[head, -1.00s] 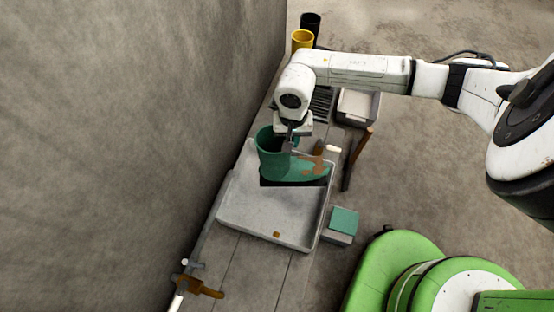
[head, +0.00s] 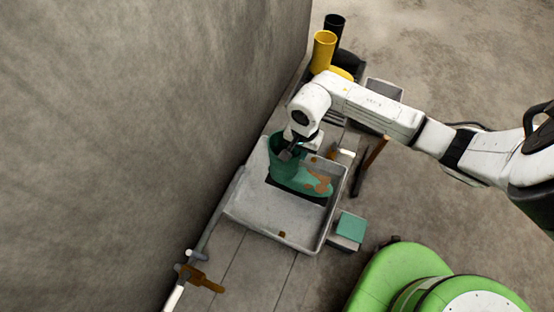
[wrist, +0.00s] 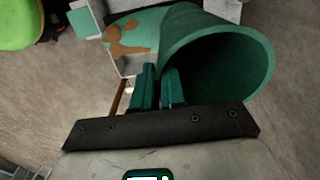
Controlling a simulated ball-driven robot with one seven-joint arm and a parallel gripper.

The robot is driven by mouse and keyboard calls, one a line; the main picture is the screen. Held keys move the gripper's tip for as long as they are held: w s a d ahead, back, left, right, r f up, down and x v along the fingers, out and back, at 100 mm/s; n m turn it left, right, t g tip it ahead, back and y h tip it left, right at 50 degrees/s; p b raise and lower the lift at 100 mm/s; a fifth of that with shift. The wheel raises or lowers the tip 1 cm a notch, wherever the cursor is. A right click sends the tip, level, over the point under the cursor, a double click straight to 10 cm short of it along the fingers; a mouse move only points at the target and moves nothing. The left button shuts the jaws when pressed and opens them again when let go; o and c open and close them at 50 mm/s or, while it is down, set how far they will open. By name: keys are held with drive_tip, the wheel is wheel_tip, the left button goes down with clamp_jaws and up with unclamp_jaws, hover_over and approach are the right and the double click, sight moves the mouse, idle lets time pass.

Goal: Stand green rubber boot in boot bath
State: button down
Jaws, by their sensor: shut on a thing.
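The green rubber boot (head: 300,178) has brown mud patches and a dark sole. It is upright at the far end of the grey boot bath (head: 270,212), with its toe to the right. In the head view it appears to be within the bath's rim; I cannot tell whether the sole touches the floor of the bath. My gripper (head: 290,152) is shut on the boot's upper edge. In the wrist view my gripper (wrist: 160,85) has its fingers at the wall of the boot's shaft, beside the round opening of the boot (wrist: 225,62).
A yellow boot (head: 323,52) and a black boot (head: 334,28) stand at the back by the wall. A wooden-handled tool (head: 374,154) and a block with a green top (head: 350,226) are right of the bath.

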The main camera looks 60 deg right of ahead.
drive_tip(key=w+a+f, duration=0.1)
drive_tip(key=w+f, duration=0.1)
drive_tip(key=w+a+f+b, duration=0.1)
drive_tip(key=w+f, duration=0.1)
drive_tip(key=w+a+f+b, duration=0.1)
drive_tip(key=w+a+f, duration=0.1)
drive_tip(key=shift+f, duration=0.35)
drive_tip(key=shift+f+b, duration=0.55)
drive_tip(key=shift+f, duration=1.1)
drive_tip(key=shift+f, duration=0.2)
drive_tip(key=c, duration=1.2)
unclamp_jaws()
drive_tip(key=shift+r, duration=0.1)
